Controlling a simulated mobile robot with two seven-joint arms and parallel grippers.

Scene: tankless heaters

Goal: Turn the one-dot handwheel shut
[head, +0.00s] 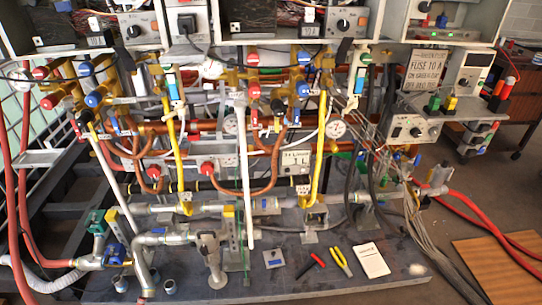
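Several round red and blue knobs that could be handwheels sit on the brass and copper pipework. Red knobs (254,92) and blue knobs (302,88) show at the upper middle. More red knobs (49,102) and blue knobs (92,100) show at the upper left. Another red knob (208,168) is on a grey plate lower in the middle. A blue handle (115,253) is on the grey pipe at the lower left. Any dot marks are too small to make out, so I cannot tell which is the one-dot handwheel. Neither gripper can be made out.
Red hoses (22,190) hang at the left. Loose grey cables (400,215) hang at the right. Red pliers (312,265), yellow pliers (339,261) and a white notepad (371,260) lie on the grey bench (290,283). White vertical pipes and yellow pipes crowd the front of the pipework.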

